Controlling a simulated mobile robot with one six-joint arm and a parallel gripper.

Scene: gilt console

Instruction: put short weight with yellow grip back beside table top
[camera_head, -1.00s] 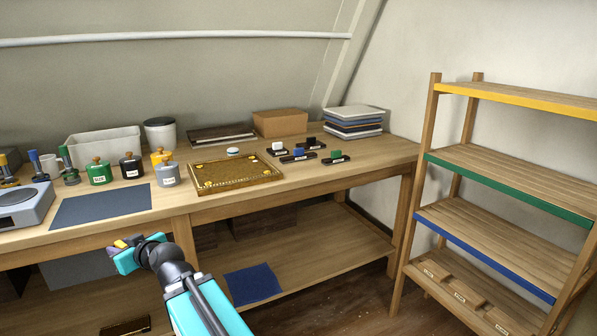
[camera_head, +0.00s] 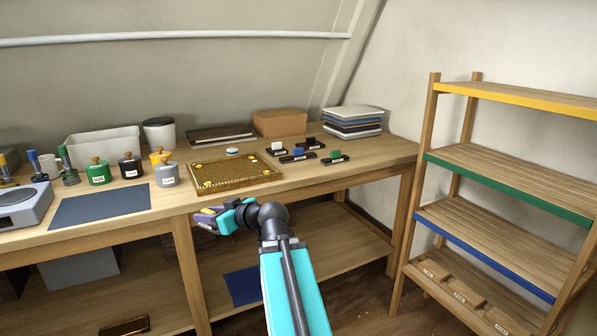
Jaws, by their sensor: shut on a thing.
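My gripper (camera_head: 222,216) is in front of the workbench, near the level of its front edge. It is shut on a small dark piece with a yellow part (camera_head: 208,211) and a pale label, which looks like the short weight with yellow grip; the jaws partly hide it. The gilt table top (camera_head: 235,178) lies flat on the bench, above and behind my gripper in the picture. To its right on the bench are several dark weights with coloured grips, among them a green-grip weight (camera_head: 335,157) and a black-grip weight (camera_head: 311,144).
Labelled jars, including a grey jar (camera_head: 167,175), stand left of the table top, behind a dark mat (camera_head: 100,207). A box (camera_head: 280,123) and stacked books (camera_head: 352,121) are at the back. A shelf rack (camera_head: 500,200) stands right. Bare bench lies right of the weights.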

